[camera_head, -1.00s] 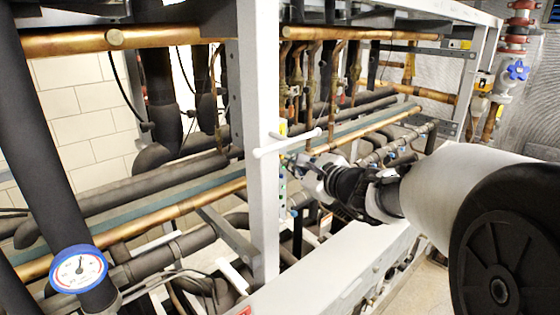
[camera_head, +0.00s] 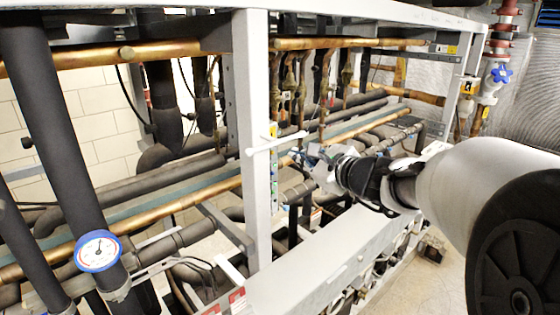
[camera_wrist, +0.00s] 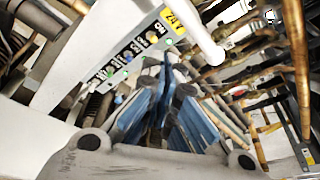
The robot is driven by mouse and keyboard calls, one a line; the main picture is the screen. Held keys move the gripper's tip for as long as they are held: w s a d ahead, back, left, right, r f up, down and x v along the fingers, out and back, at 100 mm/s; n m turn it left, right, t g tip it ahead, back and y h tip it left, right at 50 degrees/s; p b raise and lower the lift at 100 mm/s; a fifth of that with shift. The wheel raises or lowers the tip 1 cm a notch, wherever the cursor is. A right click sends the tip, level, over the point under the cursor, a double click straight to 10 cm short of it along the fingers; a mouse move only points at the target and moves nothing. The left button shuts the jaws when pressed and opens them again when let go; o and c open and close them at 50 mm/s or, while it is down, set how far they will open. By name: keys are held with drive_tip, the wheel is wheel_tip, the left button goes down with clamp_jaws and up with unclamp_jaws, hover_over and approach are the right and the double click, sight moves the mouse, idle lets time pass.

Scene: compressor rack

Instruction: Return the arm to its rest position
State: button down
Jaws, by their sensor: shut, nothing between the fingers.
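My gripper (camera_head: 306,160) is in the middle of the head view, at the end of my arm, which reaches in from the right. It is just right of the rack's white upright post (camera_head: 254,190), in front of the pipes. In the wrist view the blue-padded fingers (camera_wrist: 165,68) are together and hold nothing. The fingertips point toward a strip of labelled coloured buttons (camera_wrist: 140,45) on the post. I cannot tell the exact gap between them.
A white rod handle (camera_head: 277,143) sticks out from the post close to the gripper; it also shows in the wrist view (camera_wrist: 206,36). Copper and black pipes fill the rack behind. A round gauge (camera_head: 98,251) is at lower left. A blue valve wheel (camera_head: 502,75) is at upper right. Floor shows at lower right.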

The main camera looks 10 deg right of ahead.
drive_tip(key=shift+w, duration=0.1)
drive_tip(key=s+a+f+n+g+y+b, duration=0.1)
drive_tip(key=s+a+f+n+g+b, duration=0.2)
drive_tip(key=s+a+f+n+b, duration=0.45)
drive_tip(key=s+a+f+n+g+y+b, duration=0.15)
drive_tip(key=s+a+f+n+g, duration=0.3)
drive_tip(key=s+f+n, duration=0.55)
drive_tip(key=s+d+f+n+g+h+b, duration=0.1)
drive_tip(key=s+d+f+n+h+b, duration=0.2)
drive_tip(key=s+f, duration=0.4)
drive_tip(key=s+d+f+n+g+h+b, duration=0.1)
drive_tip(key=s+d+f+n+h+b, duration=0.3)
drive_tip(key=s+f, duration=0.4)
drive_tip(key=s+d+b, duration=0.1)
drive_tip(key=s+b, duration=0.1)
drive_tip(key=s, duration=0.1)
drive_tip(key=shift+s, duration=0.4)
drive_tip(key=shift+g+h, duration=0.25)
